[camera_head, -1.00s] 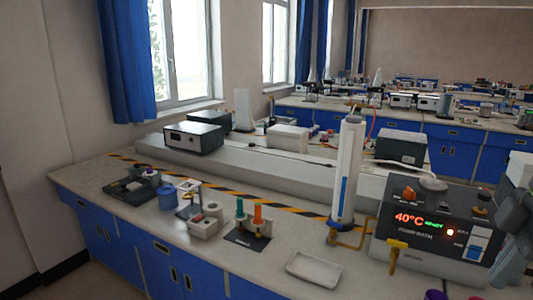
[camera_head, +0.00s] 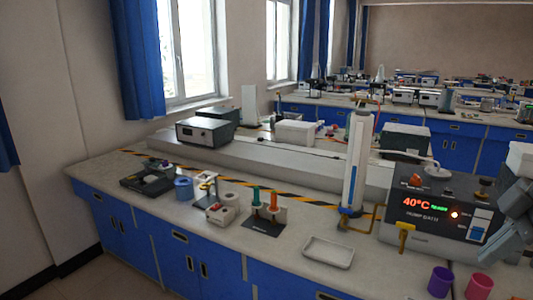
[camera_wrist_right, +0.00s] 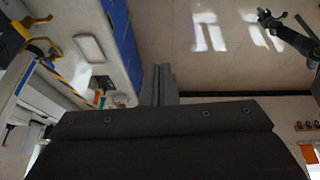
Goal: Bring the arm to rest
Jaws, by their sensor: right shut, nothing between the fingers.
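My right arm comes in at the right edge of the head view, and its grey gripper (camera_head: 492,260) hangs beside the water bath, above the bench and apart from the cups. In the right wrist view the two grey fingers (camera_wrist_right: 160,82) lie together, shut and empty, beyond the dark gripper body.
The water bath (camera_head: 435,217) reads 40°C. A purple cup (camera_head: 440,282) and a pink cup (camera_head: 479,287) stand near the bench front. A white tray (camera_head: 328,253) and a tall white cylinder (camera_head: 356,165) stand to the left. Floor is clear in the wrist view.

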